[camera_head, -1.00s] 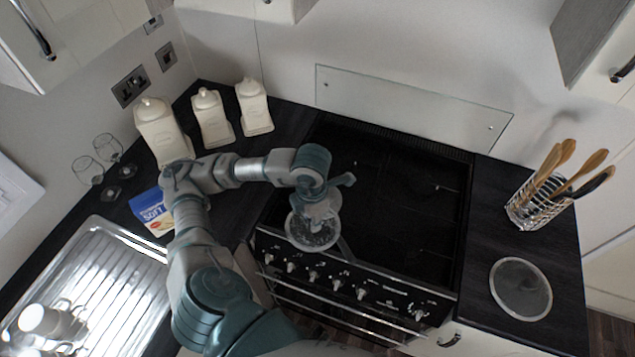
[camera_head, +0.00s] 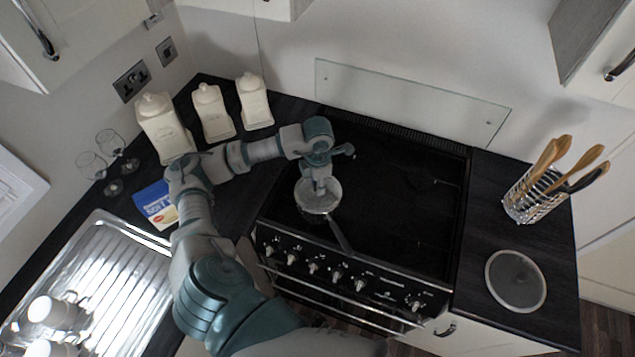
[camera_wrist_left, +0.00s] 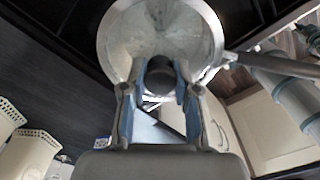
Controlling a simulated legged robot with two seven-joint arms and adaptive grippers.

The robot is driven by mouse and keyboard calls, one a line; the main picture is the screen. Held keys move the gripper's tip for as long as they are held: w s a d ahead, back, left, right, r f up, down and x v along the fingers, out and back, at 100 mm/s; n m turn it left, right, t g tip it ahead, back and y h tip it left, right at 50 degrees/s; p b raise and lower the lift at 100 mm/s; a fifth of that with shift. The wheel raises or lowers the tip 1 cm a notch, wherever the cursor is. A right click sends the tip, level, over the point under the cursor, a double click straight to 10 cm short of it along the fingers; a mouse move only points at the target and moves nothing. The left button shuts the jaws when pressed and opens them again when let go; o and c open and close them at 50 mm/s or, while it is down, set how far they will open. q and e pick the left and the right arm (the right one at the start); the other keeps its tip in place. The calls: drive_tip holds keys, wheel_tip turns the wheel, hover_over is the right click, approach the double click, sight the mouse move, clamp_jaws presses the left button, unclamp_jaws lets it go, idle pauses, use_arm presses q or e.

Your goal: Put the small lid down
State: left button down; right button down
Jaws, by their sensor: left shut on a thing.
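My left gripper (camera_head: 320,188) is shut on the small lid (camera_head: 310,203), a round glassy disc with a pale rim. In the left wrist view the fingers (camera_wrist_left: 160,100) close around its dark knob, and the lid (camera_wrist_left: 130,38) fills the top middle. The lid is over a small pan at the front left of the hob. The pan's dark handle (camera_head: 341,237) points toward the front edge, and it also shows in the left wrist view (camera_wrist_left: 275,66). The lid hides most of the pan; I cannot tell whether it touches the rim. My right gripper is out of view.
The rest of the black hob (camera_head: 400,210) is clear. A larger round lid (camera_head: 516,281) lies on the right worktop, below a utensil basket (camera_head: 534,200). White canisters (camera_head: 213,113), wine glasses (camera_head: 110,145) and a blue packet (camera_head: 156,204) stand at left, near the sink (camera_head: 105,265).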

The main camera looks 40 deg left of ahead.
use_arm(q)
drive_tip(key=shift+d+f, duration=0.1)
drive_tip(key=shift+f, duration=0.1)
drive_tip(key=c, duration=0.9)
unclamp_jaws()
drive_tip(key=shift+o, duration=0.2)
drive_tip(key=shift+r, duration=0.1)
drive_tip(key=shift+r, duration=0.35)
wheel_tip(320, 180, up, 12)
drive_tip(key=shift+f, duration=0.2)
